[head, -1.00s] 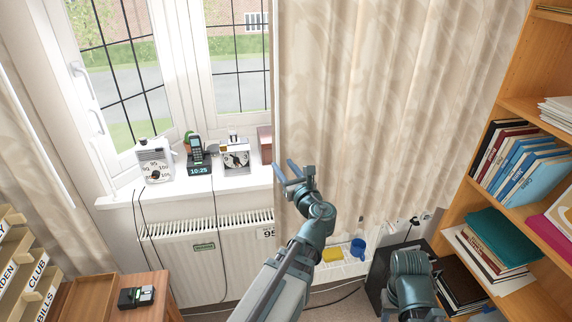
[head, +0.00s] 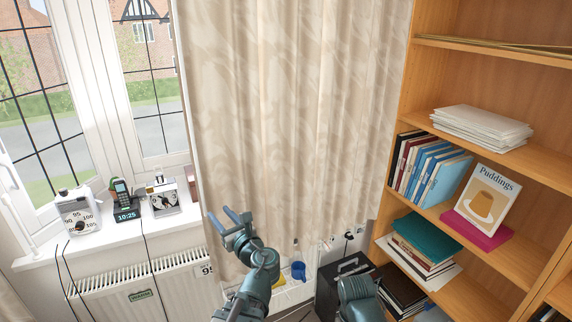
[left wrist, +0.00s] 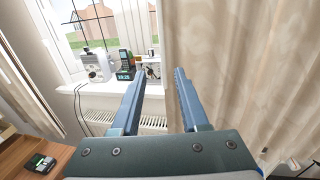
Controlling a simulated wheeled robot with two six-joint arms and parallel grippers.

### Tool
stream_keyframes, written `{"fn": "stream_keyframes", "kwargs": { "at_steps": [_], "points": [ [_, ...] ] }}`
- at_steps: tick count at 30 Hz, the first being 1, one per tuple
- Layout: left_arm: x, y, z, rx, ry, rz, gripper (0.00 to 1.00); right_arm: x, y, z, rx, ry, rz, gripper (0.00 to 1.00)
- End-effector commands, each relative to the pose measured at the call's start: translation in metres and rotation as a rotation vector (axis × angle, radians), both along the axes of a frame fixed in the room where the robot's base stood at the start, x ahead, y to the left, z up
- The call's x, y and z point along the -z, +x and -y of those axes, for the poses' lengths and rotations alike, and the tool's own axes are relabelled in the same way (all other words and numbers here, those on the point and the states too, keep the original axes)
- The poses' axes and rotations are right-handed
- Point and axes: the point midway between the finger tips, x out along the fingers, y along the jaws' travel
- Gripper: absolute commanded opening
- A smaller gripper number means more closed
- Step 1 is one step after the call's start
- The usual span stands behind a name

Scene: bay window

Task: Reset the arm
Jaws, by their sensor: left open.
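My left gripper (head: 230,220) is open and empty in front of the beige curtain (head: 290,120), near the right end of the window sill. In the left wrist view its two fingers (left wrist: 160,95) stand apart with nothing between them. The curtain edge shows behind the right finger there. Part of my other arm shows at the bottom of the head view, but its gripper is not in view.
The window sill (head: 60,250) bears a white dial device (head: 78,212), a phone on its dock (head: 124,203) and another small dial device (head: 164,198). A radiator (head: 150,290) is below. A wooden bookcase (head: 490,90) stands at the right, and a blue mug (head: 298,270) sits low down.

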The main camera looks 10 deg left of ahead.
Motion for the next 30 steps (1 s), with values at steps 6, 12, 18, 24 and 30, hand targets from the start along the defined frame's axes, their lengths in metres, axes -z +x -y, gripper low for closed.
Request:
{"fn": "stream_keyframes", "kwargs": {
  "at_steps": [6,12,18,24,30],
  "points": [
    [0.039,-0.011,0.016,-0.075,-0.345,0.151,0.44,0.0,0.0,0.0,0.0,0.0,0.0,0.43],
    [0.125,-0.046,0.078,-0.378,-0.998,0.39,0.44,0.0,0.0,0.0,0.0,0.0,0.0,0.43],
    [0.192,-0.1,0.17,-0.858,-1.453,0.514,0.44,0.0,0.0,0.0,0.0,0.0,0.0,0.43],
    [0.215,-0.149,0.242,-1.268,-1.6,0.534,0.44,0.0,0.0,0.0,0.0,0.0,0.0,0.43],
    [0.218,-0.169,0.269,-1.434,-1.616,0.531,0.44,0.0,0.0,0.0,0.0,0.0,0.0,0.43]
  ]
}}
